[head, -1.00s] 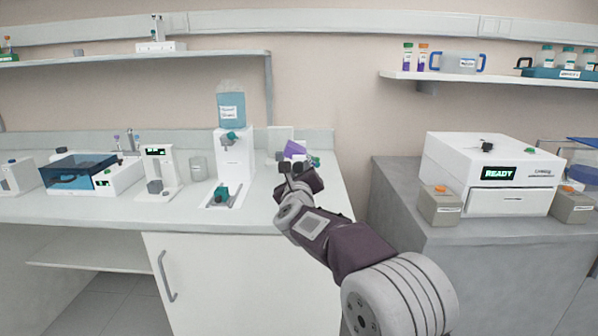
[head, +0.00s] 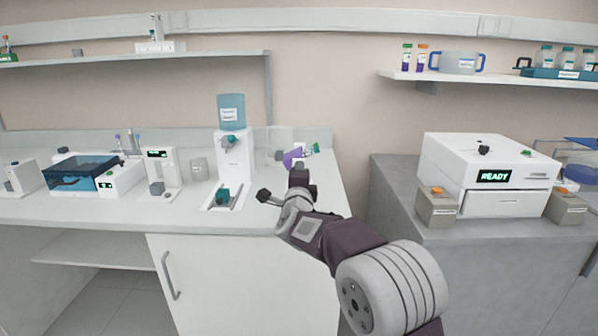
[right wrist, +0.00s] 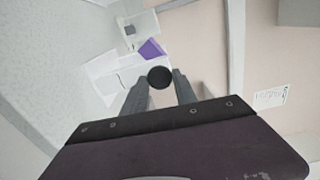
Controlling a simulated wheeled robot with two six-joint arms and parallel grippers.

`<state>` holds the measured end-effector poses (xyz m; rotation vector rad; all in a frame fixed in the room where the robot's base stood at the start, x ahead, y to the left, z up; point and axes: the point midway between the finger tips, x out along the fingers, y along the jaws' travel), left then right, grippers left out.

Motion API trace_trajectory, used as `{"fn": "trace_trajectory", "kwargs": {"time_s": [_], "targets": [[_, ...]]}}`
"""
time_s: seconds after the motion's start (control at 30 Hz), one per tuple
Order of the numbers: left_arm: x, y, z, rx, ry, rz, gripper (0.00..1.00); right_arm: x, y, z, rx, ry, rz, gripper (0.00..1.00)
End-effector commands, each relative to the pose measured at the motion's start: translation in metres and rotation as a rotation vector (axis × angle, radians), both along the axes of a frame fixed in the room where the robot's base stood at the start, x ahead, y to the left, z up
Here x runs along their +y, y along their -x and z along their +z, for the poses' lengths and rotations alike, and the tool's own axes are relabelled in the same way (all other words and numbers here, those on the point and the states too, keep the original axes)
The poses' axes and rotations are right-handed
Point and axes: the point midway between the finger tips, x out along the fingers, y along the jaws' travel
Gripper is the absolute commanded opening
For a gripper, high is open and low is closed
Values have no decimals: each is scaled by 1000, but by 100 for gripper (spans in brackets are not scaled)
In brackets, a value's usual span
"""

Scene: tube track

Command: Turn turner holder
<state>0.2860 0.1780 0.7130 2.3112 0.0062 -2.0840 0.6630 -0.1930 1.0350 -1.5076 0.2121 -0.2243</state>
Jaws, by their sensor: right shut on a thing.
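My right gripper (head: 268,197) is over the front right part of the white counter. In the right wrist view its two grey fingers are closed around a small round black knob (right wrist: 160,77). Whatever the knob joins to is hidden. A purple holder (head: 294,157) with green pieces beside it is at the counter's back right, beyond my wrist, and its lower part is partly covered. The right wrist view shows the purple part (right wrist: 152,49) beside a white body (right wrist: 107,75), up and left of the knob. My left gripper is out of view.
A white dispenser with a blue bottle (head: 231,110) stands left of my gripper. Further left is a small white device (head: 160,170). Right of a gap, a grey bench (head: 395,180) carries a white machine reading READY (head: 495,177). The counter's front strip is clear.

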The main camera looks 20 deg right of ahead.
Motion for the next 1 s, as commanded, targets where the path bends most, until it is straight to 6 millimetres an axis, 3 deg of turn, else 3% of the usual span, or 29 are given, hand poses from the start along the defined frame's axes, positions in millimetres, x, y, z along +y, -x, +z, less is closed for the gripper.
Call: {"fn": "trace_trajectory", "kwargs": {"time_s": [1.0], "targets": [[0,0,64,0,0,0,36,1,0,2,256,877,3,0]]}}
